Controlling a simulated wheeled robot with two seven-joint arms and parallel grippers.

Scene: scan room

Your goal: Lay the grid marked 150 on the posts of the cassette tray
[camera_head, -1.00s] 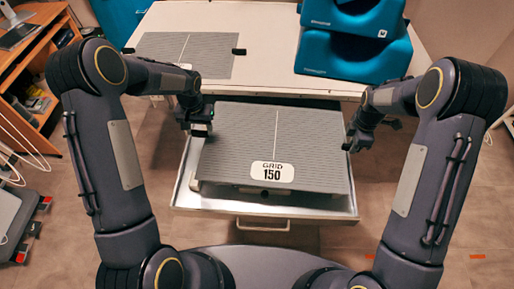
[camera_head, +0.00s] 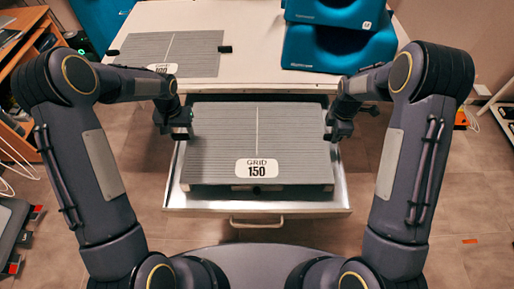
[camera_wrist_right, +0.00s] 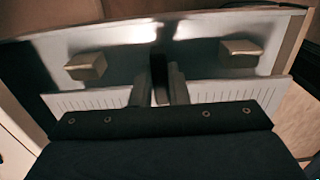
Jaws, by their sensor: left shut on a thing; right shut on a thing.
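The grey grid marked 150 (camera_head: 220,150) is level over the open metal cassette tray (camera_head: 341,190), its label facing me. My left gripper (camera_head: 188,124) is shut on its left edge and my right gripper (camera_head: 331,126) on its right edge. In the right wrist view the right gripper's fingers (camera_wrist_right: 161,92) pinch the grid's edge (camera_wrist_right: 225,92). Two tan blocks, seemingly posts (camera_wrist_right: 86,66) (camera_wrist_right: 240,53), show in the tray beyond that edge. The grid hides most of the tray floor. I cannot tell whether it touches any post.
Another grey grid marked 100 (camera_head: 170,50) lies on the white table (camera_head: 250,50) at the back left. Blue shaped cushions (camera_head: 325,48) stand at the back right. The tray's front handle (camera_head: 257,222) faces me. The table's middle is clear.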

